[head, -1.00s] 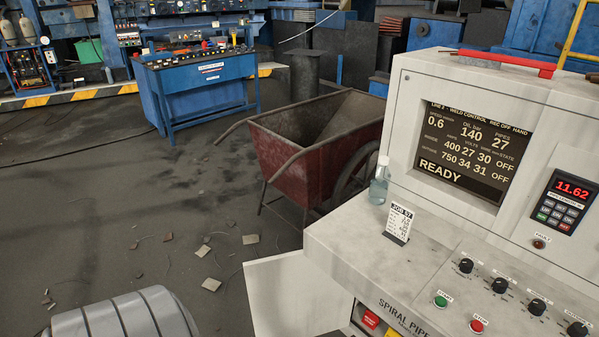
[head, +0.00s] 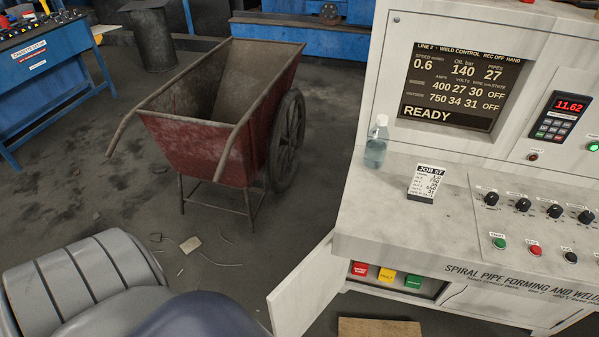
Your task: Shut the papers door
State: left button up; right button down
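The papers door (head: 302,287) is a white panel low on the left of the light grey control console. It stands open, swung out from the console toward me. Behind it an open compartment shows red (head: 359,269), yellow (head: 386,275) and green (head: 413,281) labelled items, perhaps binders. The door's lower end is cut off by the picture's edge.
The console (head: 400,215) carries a bottle (head: 376,145), a job card (head: 426,182), knobs and buttons. A red wheeled cart (head: 200,145) stands left of the console, beyond the door. A brown board (head: 380,327) lies below the compartment. Debris (head: 190,245) lies on the floor between cart and door.

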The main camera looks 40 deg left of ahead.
aim_at(297, 302)
jog(key=j+z, duration=0.1)
jog(key=j, duration=0.3)
jog(key=k+j+z, duration=0.1)
jog(key=j, duration=0.3)
jog(key=k+j+z, duration=0.15)
jog(key=j, duration=0.25)
jog(key=j+z, duration=0.1)
jog(key=j, duration=0.3)
jog(key=k+j+z, duration=0.1)
jog(key=j, duration=0.25)
jog(key=k+j+z, duration=0.1)
jog(key=j, duration=0.3)
jog(key=k, duration=0.1)
